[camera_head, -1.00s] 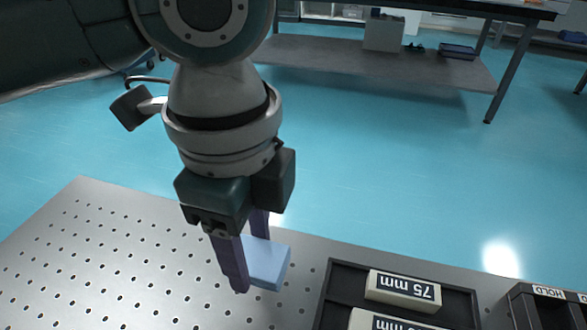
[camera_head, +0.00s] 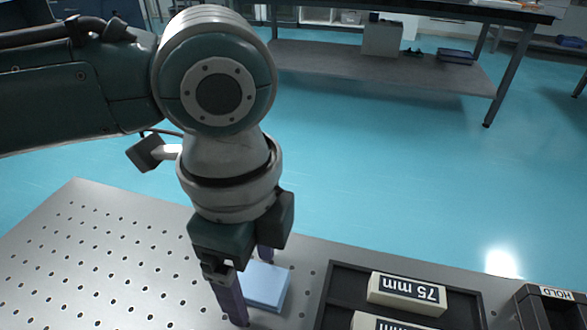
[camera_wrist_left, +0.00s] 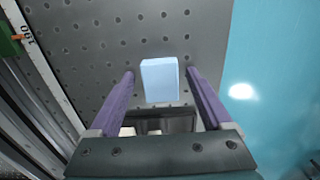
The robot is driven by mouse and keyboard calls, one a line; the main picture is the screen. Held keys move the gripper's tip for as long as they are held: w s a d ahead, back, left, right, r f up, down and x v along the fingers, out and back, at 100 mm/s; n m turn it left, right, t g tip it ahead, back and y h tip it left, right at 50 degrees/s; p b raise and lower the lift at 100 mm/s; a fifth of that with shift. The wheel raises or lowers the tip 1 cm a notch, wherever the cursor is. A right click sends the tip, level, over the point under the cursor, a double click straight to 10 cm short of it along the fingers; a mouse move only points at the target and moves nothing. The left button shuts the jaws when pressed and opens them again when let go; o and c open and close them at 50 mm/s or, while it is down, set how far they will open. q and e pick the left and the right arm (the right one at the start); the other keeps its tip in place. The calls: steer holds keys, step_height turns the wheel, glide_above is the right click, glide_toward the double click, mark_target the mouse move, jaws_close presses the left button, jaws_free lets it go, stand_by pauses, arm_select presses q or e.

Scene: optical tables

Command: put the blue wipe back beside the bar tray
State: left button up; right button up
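The blue wipe (camera_head: 266,286) is a light blue flat pad lying on the perforated metal table, just left of the dark bar tray (camera_head: 345,287). In the left wrist view the wipe (camera_wrist_left: 160,80) sits between my fingertips, with a narrow gap on each side. My left gripper (camera_head: 252,294) points down around the wipe, its purple fingers apart and low at the table; it also shows in the left wrist view (camera_wrist_left: 160,74). The far fingertip is partly hidden behind the wipe in the head view. My right gripper is not in view.
The tray holds pale bars, one marked 75 mm (camera_head: 407,293). A dark box labelled HOLD (camera_head: 555,294) stands right of the tray. The perforated table (camera_head: 100,255) is clear to the left. Another table with a lower shelf (camera_head: 370,62) stands across the blue floor.

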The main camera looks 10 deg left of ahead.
mark_target(257, 283)
arm_select(q)
step_height(257, 283, up, 12)
steer(key=p, duration=0.3)
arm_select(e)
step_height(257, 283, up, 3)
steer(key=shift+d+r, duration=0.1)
arm_select(q)
steer(key=s+d+f+n+t+h, duration=0.2)
steer(key=s+d+f+n+h, duration=0.15)
steer(key=s+d+n, duration=0.2)
steer(key=s+a+f+n+y, duration=0.1)
steer(key=s+a+n, duration=0.1)
steer(key=a+n, duration=0.1)
steer(key=s+a+f+n+t+y, duration=0.1)
steer(key=s+a+n, duration=0.1)
steer(key=a+n, duration=0.2)
steer(key=s+a+f+n+y, duration=0.1)
steer(key=s+a+n, duration=0.1)
steer(key=a+n, duration=0.2)
steer(key=shift+s+a+f+t, duration=0.1)
steer(key=shift+s+a+t, duration=0.1)
steer(key=shift+a, duration=0.6)
steer(key=shift+s+a+t, duration=0.1)
steer(key=shift+s+a, duration=0.05)
steer(key=shift+a, duration=0.65)
